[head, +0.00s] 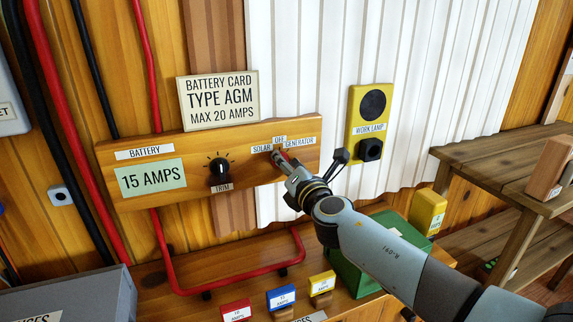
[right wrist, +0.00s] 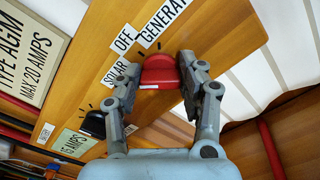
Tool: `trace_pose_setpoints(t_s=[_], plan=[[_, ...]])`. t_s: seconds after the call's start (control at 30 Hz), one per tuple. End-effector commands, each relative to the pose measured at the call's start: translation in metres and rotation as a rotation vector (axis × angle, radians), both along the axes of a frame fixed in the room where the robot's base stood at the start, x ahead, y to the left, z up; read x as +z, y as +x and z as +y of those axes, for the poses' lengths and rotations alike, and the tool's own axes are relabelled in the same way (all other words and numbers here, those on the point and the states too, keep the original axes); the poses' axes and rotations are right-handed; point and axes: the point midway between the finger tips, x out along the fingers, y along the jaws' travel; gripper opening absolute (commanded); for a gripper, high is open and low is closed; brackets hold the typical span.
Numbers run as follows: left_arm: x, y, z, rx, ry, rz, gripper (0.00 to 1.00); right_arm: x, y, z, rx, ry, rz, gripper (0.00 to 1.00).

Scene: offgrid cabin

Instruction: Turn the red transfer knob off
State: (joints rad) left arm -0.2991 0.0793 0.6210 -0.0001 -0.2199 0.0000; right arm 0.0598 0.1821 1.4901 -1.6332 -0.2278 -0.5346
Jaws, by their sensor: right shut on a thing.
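The red transfer knob (right wrist: 160,70) sits on the wooden panel (head: 240,178), beside the labels SOLAR (right wrist: 114,72), OFF (right wrist: 124,39) and GENERATOR (right wrist: 165,23). My right gripper (right wrist: 160,64) is shut on the knob, with one finger on each side of it. In the head view my right gripper (head: 281,158) covers most of the knob, just below the OFF label (head: 280,139). A small white strip shows on the knob's near face. I cannot tell which label the knob points to. My left gripper is not in view.
A black TRIM knob (head: 219,172) is left on the same panel. A work lamp socket (head: 370,125) on a yellow plate is to the right. Red, blue and yellow blocks (head: 281,297) and a green box (head: 350,262) stand on the bench below. A battery card (head: 218,99) is above.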

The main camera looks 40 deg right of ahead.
Motion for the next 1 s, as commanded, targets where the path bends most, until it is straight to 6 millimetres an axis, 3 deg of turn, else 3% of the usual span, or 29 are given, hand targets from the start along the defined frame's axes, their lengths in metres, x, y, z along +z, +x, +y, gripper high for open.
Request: trace_pose_setpoints(t_s=[0.37, 1.0], plan=[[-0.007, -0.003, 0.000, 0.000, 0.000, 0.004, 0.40, -0.002, -0.001, 0.000, -0.001, 0.081, -0.019, 0.08], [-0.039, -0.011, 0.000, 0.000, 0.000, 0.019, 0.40, -0.006, -0.001, -0.001, -0.001, 0.568, -0.134, 0.08]])
